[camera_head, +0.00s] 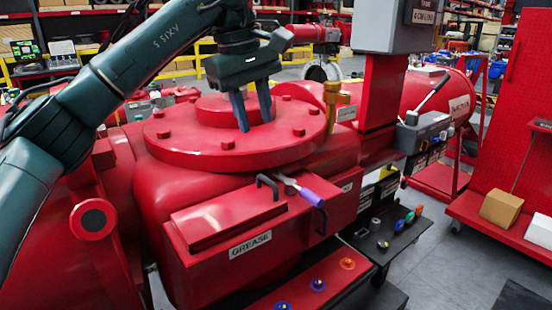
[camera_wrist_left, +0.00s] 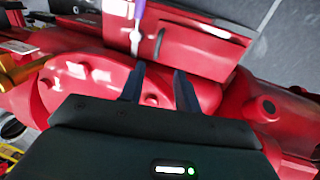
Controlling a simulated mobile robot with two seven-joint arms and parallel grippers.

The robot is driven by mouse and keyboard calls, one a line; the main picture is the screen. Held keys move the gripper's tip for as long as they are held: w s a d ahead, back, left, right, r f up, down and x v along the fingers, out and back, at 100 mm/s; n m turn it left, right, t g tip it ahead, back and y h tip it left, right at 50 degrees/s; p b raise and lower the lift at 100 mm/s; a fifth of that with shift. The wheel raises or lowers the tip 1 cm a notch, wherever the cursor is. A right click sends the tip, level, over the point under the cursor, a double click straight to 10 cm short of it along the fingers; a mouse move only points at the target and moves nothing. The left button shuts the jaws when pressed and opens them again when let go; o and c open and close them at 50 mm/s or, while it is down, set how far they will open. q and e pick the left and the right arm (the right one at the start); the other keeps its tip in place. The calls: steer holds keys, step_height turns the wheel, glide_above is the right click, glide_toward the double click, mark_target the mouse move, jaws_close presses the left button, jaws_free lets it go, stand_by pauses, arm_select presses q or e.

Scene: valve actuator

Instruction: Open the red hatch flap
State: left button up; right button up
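The red hatch flap (camera_head: 225,218) is a flat raised panel on top of the red box labelled GREASE (camera_head: 250,243). It looks closed, lying flush on the box. A black handle (camera_head: 267,182) stands by its right end. My left gripper (camera_head: 254,108) is above the round bolted red cover (camera_head: 190,145), behind and above the flap, apart from it. Its two fingers point down, spread and empty. In the left wrist view the open fingers (camera_wrist_left: 160,90) show, with the red box (camera_wrist_left: 180,45) beyond them. My right gripper is not in view.
A purple-handled tool (camera_head: 305,194) lies on the box beside the flap. A grey box (camera_head: 400,25) on a red post and a brass fitting (camera_head: 335,100) stand right of the gripper. A dark tray (camera_head: 390,245) with small coloured parts is at right. Open floor lies beyond.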

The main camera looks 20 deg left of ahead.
mark_target(269, 181)
arm_select(q)
steer(key=f, duration=0.4)
steer(key=w+d+f, duration=0.1)
steer(key=f, duration=0.3)
steer(key=w+f, duration=0.1)
steer(key=f, duration=0.3)
steer(key=shift+w+d+f+p, duration=0.2)
steer(key=shift+f+p, duration=0.1)
steer(key=shift+f, duration=0.1)
jaws_close()
